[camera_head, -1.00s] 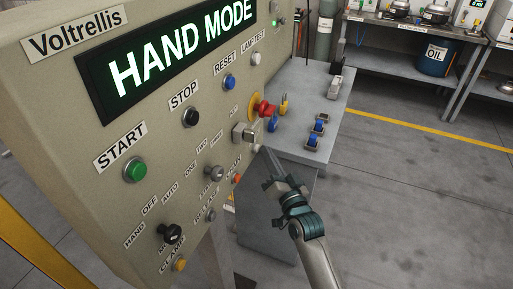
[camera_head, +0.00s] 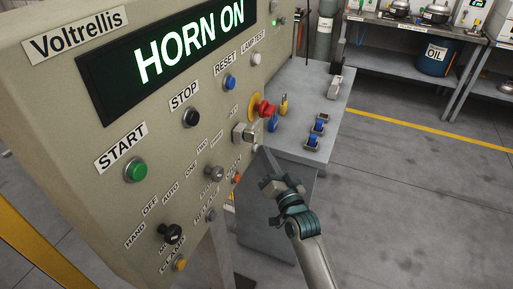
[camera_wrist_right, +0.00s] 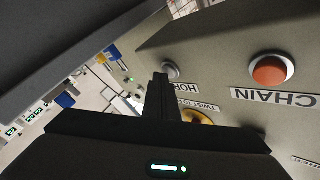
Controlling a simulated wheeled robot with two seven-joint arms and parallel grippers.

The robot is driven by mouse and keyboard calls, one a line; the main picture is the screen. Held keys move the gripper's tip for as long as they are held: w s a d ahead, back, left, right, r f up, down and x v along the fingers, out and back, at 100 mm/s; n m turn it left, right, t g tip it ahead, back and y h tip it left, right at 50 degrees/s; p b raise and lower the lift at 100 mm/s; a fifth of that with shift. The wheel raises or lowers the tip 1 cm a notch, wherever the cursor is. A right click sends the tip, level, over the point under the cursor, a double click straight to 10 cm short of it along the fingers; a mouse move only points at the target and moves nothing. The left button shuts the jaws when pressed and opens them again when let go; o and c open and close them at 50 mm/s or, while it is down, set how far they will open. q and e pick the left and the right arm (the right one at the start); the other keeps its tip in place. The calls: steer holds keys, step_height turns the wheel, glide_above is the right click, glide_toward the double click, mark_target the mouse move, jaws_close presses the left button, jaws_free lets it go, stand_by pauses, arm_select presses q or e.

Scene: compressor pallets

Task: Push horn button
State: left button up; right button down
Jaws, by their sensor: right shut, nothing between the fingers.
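The horn button (camera_wrist_right: 171,70) is a small pale round button beside a partly covered label starting "HOR" in the right wrist view. It also shows as a whitish spot on the panel's right side in the head view (camera_head: 255,148). My right gripper (camera_head: 266,153) is shut and empty, its fingertips at the horn button. In the wrist view its dark fingers (camera_wrist_right: 160,78) overlap the button's edge, so the exact contact is hidden. My left gripper is not in view.
An orange chain button (camera_wrist_right: 268,70) sits close to the horn button. A red emergency knob (camera_head: 266,109) on a yellow ring sticks out above. A grey table (camera_head: 335,100) with padlocks and blue-topped parts stands behind. Open floor lies to the right.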

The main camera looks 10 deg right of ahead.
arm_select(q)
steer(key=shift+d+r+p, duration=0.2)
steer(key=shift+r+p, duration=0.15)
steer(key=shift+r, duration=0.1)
arm_select(e)
steer(key=shift+s+d, duration=0.55)
steer(key=shift+d, duration=0.3)
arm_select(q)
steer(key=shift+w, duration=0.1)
arm_select(e)
steer(key=shift+s+d, duration=0.1)
arm_select(q)
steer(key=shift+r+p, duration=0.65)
steer(key=shift+p, duration=0.05)
arm_select(e)
steer(key=shift+s+d, duration=0.55)
steer(key=shift+d, duration=0.25)
steer(key=shift+s+d, duration=0.5)
steer(key=shift+d, duration=0.3)
steer(key=shift+s+d, duration=0.55)
steer(key=shift+d, duration=0.25)
